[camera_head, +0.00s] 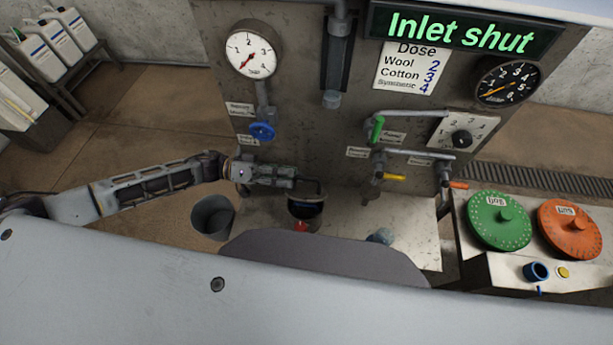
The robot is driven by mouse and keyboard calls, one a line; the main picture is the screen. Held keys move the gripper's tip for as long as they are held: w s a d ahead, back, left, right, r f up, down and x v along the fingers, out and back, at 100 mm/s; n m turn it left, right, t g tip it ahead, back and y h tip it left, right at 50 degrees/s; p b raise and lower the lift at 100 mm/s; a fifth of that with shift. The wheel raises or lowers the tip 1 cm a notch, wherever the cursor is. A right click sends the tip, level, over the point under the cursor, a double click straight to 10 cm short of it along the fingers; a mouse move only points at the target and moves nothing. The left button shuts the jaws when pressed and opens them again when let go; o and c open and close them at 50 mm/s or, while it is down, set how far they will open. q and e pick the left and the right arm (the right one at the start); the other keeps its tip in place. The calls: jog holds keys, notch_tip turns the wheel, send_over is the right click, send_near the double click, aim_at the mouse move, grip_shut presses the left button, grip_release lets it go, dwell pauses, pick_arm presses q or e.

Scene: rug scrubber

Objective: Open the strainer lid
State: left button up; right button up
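A dark, round-topped vessel (305,209), which looks like the strainer, stands on the pale ledge below the panel. A small red part (301,226) shows at its front. The lid cannot be clearly told from the body at this size, and the gripper partly covers its top. My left gripper (314,186) reaches in from the left, its tip just above the vessel's top. I cannot tell whether it touches the vessel, or whether its fingers are apart or closed. My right gripper is not in view.
A grey bucket (212,217) stands left of the vessel. The panel carries a blue handwheel (262,131), a green-handled valve (377,129), a yellow-handled valve (394,177), gauges and a lit "Inlet shut" sign (460,32). Green (499,222) and orange (568,230) round lids sit at right.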

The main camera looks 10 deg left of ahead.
aim_at(296, 177)
pick_arm(q)
jog(key=shift+d+p, duration=0.35)
jog(key=shift+d, duration=2.6)
jog(key=shift+c, duration=0.5)
grip_shut()
